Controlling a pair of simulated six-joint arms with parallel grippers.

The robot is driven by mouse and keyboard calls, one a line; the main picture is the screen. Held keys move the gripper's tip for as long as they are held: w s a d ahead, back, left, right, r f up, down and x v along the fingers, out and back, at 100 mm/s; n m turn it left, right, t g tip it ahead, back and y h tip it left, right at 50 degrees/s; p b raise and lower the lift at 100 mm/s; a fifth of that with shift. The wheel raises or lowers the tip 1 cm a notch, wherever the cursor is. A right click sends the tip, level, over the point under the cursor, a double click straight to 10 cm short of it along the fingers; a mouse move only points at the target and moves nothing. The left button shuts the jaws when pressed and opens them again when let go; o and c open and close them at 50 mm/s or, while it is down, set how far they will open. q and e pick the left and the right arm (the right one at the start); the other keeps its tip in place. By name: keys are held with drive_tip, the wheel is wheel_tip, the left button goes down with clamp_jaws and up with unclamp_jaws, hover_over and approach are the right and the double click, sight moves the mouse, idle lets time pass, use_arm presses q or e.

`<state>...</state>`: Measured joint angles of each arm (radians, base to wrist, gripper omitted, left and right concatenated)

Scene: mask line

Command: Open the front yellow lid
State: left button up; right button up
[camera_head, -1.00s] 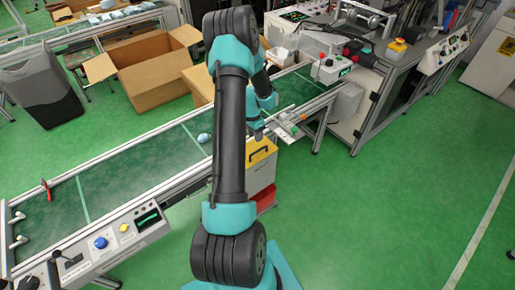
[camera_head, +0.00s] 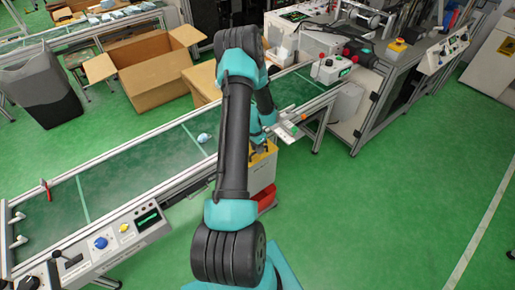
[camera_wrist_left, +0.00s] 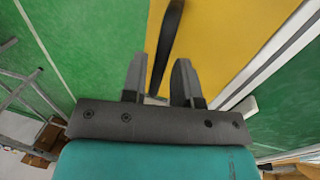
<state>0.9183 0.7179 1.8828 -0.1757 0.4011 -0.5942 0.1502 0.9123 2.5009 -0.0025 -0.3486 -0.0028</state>
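The yellow lid (camera_head: 268,157) sits on a pale box (camera_head: 262,180) beside the conveyor, partly hidden behind my arm and gripper. In the left wrist view the lid (camera_wrist_left: 225,40) fills the upper middle, and its black handle (camera_wrist_left: 165,45) runs down between my fingers. My left gripper (camera_wrist_left: 158,80) is open, with one finger on each side of the handle. I cannot tell whether either finger touches it. In the head view my left gripper (camera_head: 260,147) is just above the lid, small and partly hidden. My right gripper is not in view.
A conveyor (camera_head: 130,185) runs behind the box, with a small pale blue item (camera_head: 204,138) on it. A red bin (camera_head: 266,199) stands low by the box. An open cardboard box (camera_head: 150,75) is behind the conveyor. Green floor at right is clear.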

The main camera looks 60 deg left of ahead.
use_arm(q)
clamp_jaws()
